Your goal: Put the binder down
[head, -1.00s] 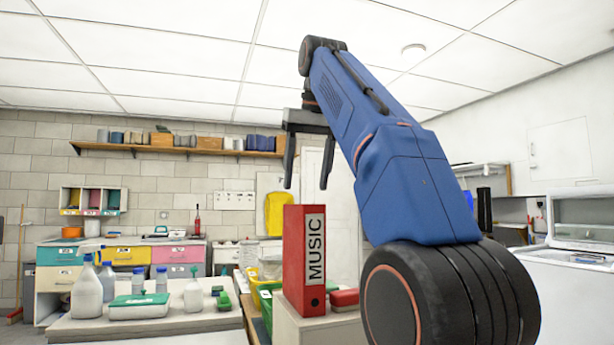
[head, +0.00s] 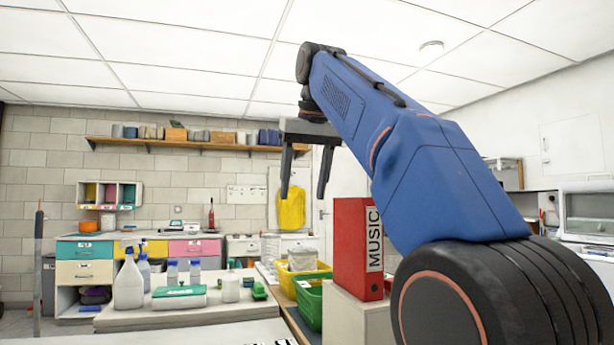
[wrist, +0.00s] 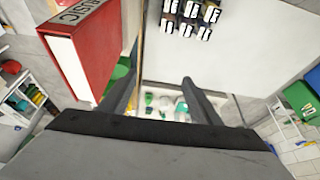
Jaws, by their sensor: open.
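The red binder (head: 351,248) with a white "MUSIC" label stands upright on a pale cabinet top (head: 352,312), right of centre in the head view. My arm hides part of its right side. It also shows at the upper left of the wrist view (wrist: 105,38). My gripper (head: 303,193) is open and empty, above and to the left of the binder in the head view, apart from it. In the wrist view both fingers (wrist: 160,92) are spread with nothing between them, and the binder lies outside them to the left.
A green crate (head: 310,302) and a yellow bin (head: 298,272) are left of the cabinet. A pale table (head: 185,316) holds spray bottles, a green-and-white case and small containers. A wall shelf (head: 190,146) with boxes runs along the back.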

